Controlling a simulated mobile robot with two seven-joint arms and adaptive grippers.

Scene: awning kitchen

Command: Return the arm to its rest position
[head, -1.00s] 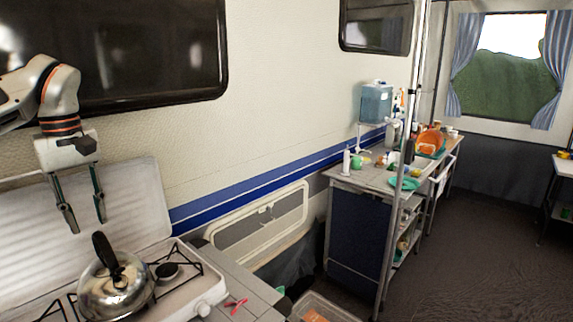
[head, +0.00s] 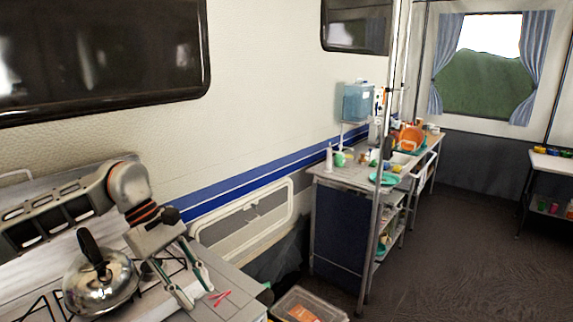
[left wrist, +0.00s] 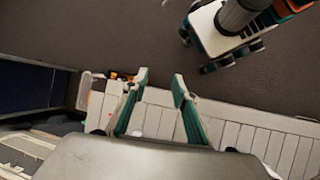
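My left arm comes in from the left in the head view, low over the stove. Its gripper (head: 197,292) hangs near the stove's right end, beside a pink-red item on the grey counter. The two fingers are apart and nothing is between them. In the left wrist view the same gripper (left wrist: 160,76) shows open and empty, with white slatted panels and dark floor beyond it. My right arm's gripper shows in neither view.
The pink-red item (head: 219,297) lies on the counter. A clear bin (head: 308,306) stands lower right. A cluttered side counter (head: 340,176) stands farther off. Open floor lies at right.

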